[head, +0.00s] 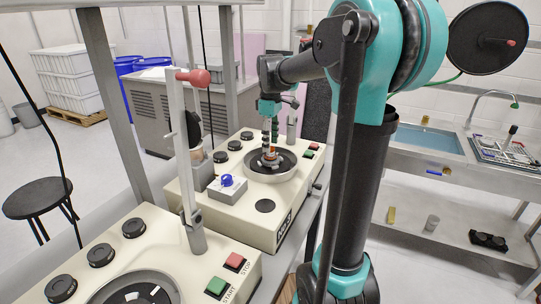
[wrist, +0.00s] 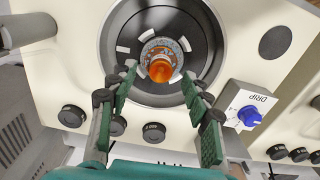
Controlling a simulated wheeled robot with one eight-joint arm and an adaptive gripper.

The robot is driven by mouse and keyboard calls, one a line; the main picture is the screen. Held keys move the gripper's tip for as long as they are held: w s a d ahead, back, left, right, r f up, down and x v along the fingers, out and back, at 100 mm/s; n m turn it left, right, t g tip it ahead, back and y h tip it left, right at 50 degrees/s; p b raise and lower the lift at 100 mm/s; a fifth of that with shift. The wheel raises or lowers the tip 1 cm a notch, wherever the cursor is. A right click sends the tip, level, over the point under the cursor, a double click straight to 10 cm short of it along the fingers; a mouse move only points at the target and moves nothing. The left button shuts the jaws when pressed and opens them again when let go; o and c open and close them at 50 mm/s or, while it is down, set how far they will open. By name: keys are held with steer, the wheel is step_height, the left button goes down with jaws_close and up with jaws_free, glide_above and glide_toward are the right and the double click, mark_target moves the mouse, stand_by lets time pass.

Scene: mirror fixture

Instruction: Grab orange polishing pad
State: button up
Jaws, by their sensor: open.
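The orange polishing pad (wrist: 161,70) sits at the middle of a round dark bowl (wrist: 118,30) on a cream polishing machine. Its orange knob faces the wrist camera, with a speckled grey disc around it. In the head view a small orange part of the pad (head: 270,156) shows low between the fingers. My gripper (wrist: 158,88) is open, with one green-padded finger on each side of the pad in the wrist view. In the head view my gripper (head: 269,147) points down over the bowl. I cannot tell whether the fingers touch the pad.
A drip box with a blue knob (head: 227,180) stands beside the bowl. A second machine with a start button (head: 216,286) is nearer. An upright post with a red handle (head: 193,77) stands to the left. A sink (head: 427,139) is at the right.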

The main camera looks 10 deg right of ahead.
mark_target(271, 153)
steer(key=shift+f, duration=1.6)
steer(key=shift+s, duration=0.1)
jaws_close()
